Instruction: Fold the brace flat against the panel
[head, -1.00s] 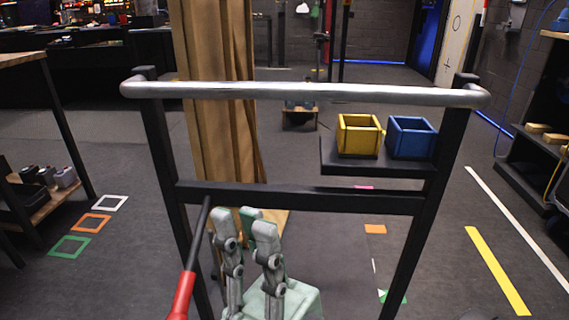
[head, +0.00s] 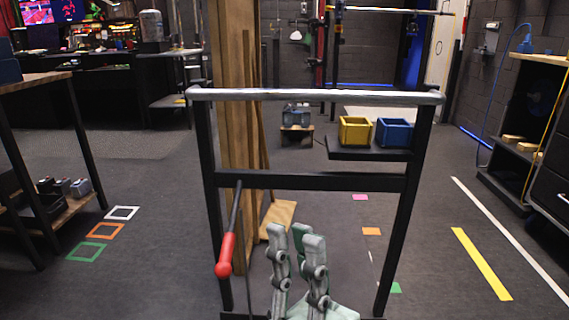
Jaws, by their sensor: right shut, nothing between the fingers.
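The brace (head: 226,252) is a thin black rod with a red grip. It hangs from the left part of the frame's black crossbar and slants down and left, sticking out toward me. The panel seems to be this upright frame (head: 340,181), with black posts and a silver top bar. My right gripper (head: 297,239) is at the bottom centre, shut and empty, fingers pointing up. It is right of the red grip and apart from it. My left gripper is out of view.
A yellow bin (head: 355,132) and a blue bin (head: 395,134) sit on a small black shelf at the frame's right. A brown wooden post (head: 237,130) stands behind the frame. Shelving lines both sides. Floor between carries coloured tape marks and is mostly clear.

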